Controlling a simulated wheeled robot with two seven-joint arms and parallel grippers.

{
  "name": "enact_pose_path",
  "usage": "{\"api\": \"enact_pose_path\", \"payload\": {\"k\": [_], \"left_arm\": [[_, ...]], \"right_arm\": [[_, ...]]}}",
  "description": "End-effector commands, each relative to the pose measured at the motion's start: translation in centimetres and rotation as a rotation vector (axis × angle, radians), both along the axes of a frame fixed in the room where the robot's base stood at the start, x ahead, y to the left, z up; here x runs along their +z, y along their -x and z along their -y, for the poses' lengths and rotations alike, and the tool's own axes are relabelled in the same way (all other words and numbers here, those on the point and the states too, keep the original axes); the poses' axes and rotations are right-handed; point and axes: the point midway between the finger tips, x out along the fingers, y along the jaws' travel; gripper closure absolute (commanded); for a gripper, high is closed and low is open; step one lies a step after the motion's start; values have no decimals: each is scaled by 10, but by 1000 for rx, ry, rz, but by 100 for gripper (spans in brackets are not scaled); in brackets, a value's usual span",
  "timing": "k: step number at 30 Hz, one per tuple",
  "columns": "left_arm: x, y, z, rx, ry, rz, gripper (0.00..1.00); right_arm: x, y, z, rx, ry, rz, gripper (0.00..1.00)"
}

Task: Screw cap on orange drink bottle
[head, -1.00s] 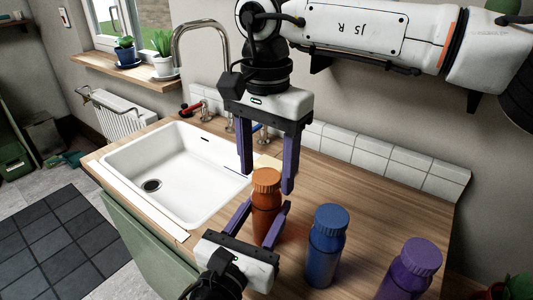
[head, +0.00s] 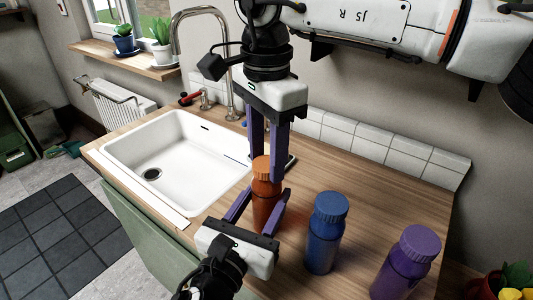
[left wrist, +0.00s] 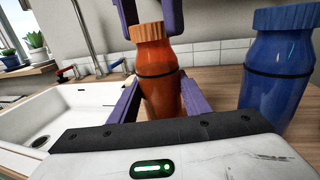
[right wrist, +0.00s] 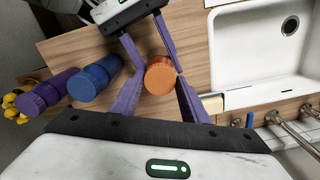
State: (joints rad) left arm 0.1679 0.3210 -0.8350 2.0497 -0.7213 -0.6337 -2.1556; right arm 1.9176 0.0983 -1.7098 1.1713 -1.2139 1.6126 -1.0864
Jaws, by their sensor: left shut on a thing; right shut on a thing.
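The orange drink bottle (head: 266,212) stands upright on the wooden counter. Its orange ribbed cap (head: 262,164) sits on top; whether it is fully threaded I cannot tell. My left gripper (head: 262,200), low at the front, is shut around the bottle's body, a finger on each side, as the left wrist view shows of the bottle (left wrist: 160,90). My right gripper (head: 267,170) points down from above and is shut on the cap. In the right wrist view the cap (right wrist: 160,77) lies between its purple fingers.
A blue bottle (head: 325,240) stands close on the right, with a purple bottle (head: 407,265) beyond it. The white sink (head: 130,150) and its tap (head: 176,40) lie to the left.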

Motion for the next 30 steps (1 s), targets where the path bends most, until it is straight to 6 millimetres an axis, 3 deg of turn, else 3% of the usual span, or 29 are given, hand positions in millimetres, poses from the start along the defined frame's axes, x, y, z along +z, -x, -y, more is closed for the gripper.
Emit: {"api": "enact_pose_path", "payload": {"k": [21, 25, 29, 30], "left_arm": [[0, 0, 0, 1, 0, -1, 100], [0, 0, 0, 1, 0, -1, 100], [0, 0, 0, 1, 0, -1, 100], [0, 0, 0, 1, 0, -1, 100]], "right_arm": [[-1, 1, 0, -1557, -2, 0, 86], [-1, 1, 0, -1765, -2, 0, 86], [-1, 1, 0, -1762, -2, 0, 86], [-1, 1, 0, -1762, -2, 0, 58]]}}
